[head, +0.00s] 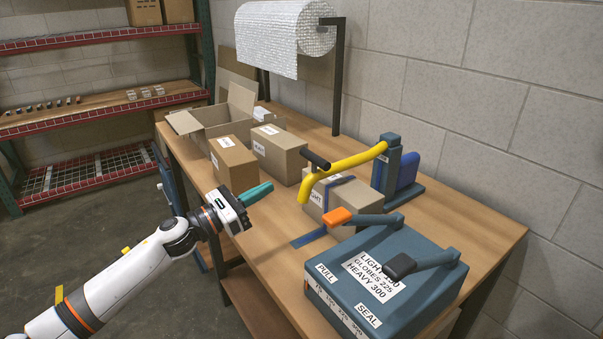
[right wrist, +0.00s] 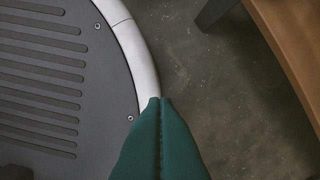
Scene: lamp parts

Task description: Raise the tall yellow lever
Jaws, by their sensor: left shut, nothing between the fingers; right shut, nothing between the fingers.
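The tall yellow lever (head: 345,163) is hinged on a blue-grey post (head: 391,165) toward the back right of the bench. It reaches left from the post and bends down at its free end, with a black grip (head: 316,160) at the bend. It hangs over a taped carton (head: 346,196). My left gripper (head: 257,193) is shut and empty over the bench's left edge, left of the lever and apart from it. My right gripper (right wrist: 161,104) is shut and empty in the right wrist view, pointing at the floor beside my base. It is not seen in the head view.
A blue box (head: 375,275) with an orange-tipped lever (head: 337,217) and a black-tipped lever (head: 400,265) stands at the bench front. Small cartons (head: 233,163) and an open box (head: 207,125) stand farther back. A wrap roll (head: 281,35) hangs behind. Bare wood lies right of the post.

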